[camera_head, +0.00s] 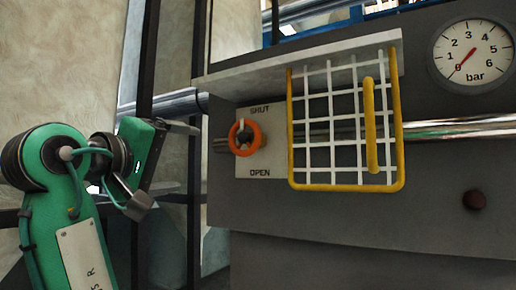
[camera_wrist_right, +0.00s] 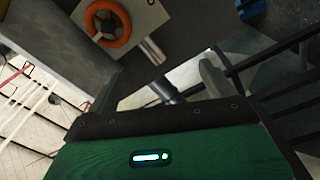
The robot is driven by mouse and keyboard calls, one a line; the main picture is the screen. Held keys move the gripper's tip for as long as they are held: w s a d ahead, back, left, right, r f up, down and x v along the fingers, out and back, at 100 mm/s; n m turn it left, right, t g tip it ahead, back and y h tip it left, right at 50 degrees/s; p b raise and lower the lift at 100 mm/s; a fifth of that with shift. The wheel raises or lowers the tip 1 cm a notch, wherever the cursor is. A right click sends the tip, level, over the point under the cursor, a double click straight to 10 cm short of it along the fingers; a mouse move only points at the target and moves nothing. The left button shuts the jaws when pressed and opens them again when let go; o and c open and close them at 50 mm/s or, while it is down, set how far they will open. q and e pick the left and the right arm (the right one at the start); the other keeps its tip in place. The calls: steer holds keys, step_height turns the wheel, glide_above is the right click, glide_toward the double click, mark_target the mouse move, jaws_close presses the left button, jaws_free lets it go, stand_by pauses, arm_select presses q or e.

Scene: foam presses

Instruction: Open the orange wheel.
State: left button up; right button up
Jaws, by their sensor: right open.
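The orange wheel (camera_head: 257,135) is a small ring on a pale plate (camera_head: 262,158) marked SHUT above and OPEN below. A dark hub and a pale pointer show at its middle, the pointer towards SHUT. My right gripper (camera_head: 188,158) is open and empty to the left of the wheel, apart from it. In the right wrist view the orange wheel (camera_wrist_right: 108,23) shows at the upper left, beyond the open fingers of my right gripper (camera_wrist_right: 160,85). My left gripper is not in view.
A yellow-framed white grid guard (camera_head: 345,186) with a yellow handle (camera_head: 370,125) hangs just right of the plate. A grey ledge (camera_head: 300,72) juts out above the wheel. A gauge (camera_head: 473,52) reads about 0 bar. A dark red knob (camera_head: 474,200) is at the lower right.

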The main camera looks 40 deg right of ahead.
steer(key=m+g, duration=0.1)
steer(key=m, duration=0.1)
glide_toward(242, 138)
steer(key=p, duration=0.1)
steer(key=p+x, duration=0.6)
steer(key=x, duration=0.5)
steer(key=shift+w+d+r, duration=0.1)
steer(key=shift+d+r, duration=0.05)
steer(key=shift+d, duration=0.15)
steer(key=shift+w+d+p, duration=0.3)
steer(key=shift+d+p, duration=0.1)
steer(key=shift+d, duration=0.2)
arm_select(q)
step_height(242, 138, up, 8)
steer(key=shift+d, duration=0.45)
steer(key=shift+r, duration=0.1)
arm_select(e)
steer(key=shift+c, duration=0.3)
steer(key=c, duration=0.9)
